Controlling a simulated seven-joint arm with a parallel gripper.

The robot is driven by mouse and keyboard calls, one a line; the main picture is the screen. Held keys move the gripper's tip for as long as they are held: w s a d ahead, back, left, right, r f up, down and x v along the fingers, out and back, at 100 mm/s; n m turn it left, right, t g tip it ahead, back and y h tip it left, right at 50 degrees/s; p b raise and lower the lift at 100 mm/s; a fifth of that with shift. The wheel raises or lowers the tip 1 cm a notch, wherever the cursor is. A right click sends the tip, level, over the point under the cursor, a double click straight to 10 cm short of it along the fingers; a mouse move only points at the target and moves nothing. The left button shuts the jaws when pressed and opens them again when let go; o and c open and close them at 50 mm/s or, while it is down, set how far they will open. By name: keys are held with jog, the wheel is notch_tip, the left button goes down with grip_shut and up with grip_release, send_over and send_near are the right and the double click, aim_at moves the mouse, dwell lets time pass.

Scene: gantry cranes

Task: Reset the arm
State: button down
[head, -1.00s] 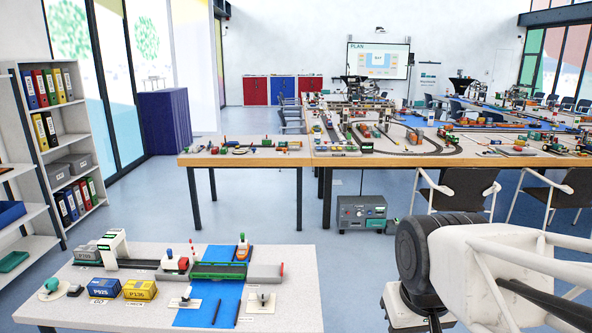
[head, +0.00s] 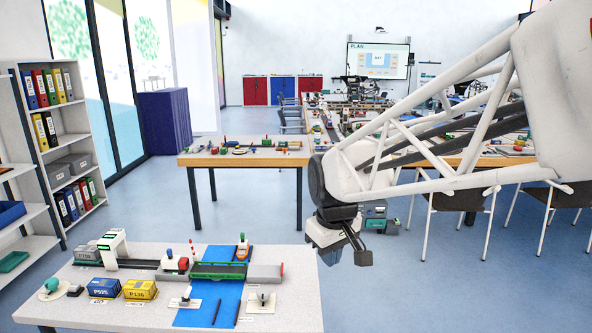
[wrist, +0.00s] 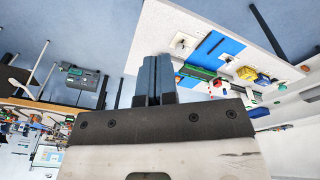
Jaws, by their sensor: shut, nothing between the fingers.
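My gripper (head: 346,256) hangs at the end of my white lattice arm, just past the right edge of the near grey-white table (head: 290,307) in the head view. In the wrist view my gripper (wrist: 155,80) shows its two dark fingers together, with nothing between them. The table shows in the wrist view (wrist: 160,30), out past the fingertips and to their right, apart from them.
On the near table are a blue strip (head: 203,310), a green bridge (head: 218,270), a blue block (head: 105,288) and a yellow block (head: 139,289). A wooden table (head: 240,157) stands behind. Shelves (head: 60,140) are at the left. Open floor lies between the tables.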

jog(key=w+a+f+n, duration=0.3)
jog(key=w+a+f, duration=0.3)
jog(key=a, duration=0.6)
jog(key=w+a+f+n+g, duration=0.1)
jog(key=w+a+f+n, duration=0.3)
jog(key=a, duration=0.9)
jog(key=w+a+f+n, duration=0.4)
jog(key=w+a+f, duration=0.4)
jog(key=w+a, duration=0.3)
jog(key=shift+a+f+g, duration=0.15)
jog(key=shift+a+g, duration=0.15)
jog(key=shift+a, duration=0.6)
jog(key=shift+f, duration=0.15)
jog(key=shift+f, duration=3.85)
jog(key=shift+f, duration=0.2)
jog(key=shift+f, duration=1.25)
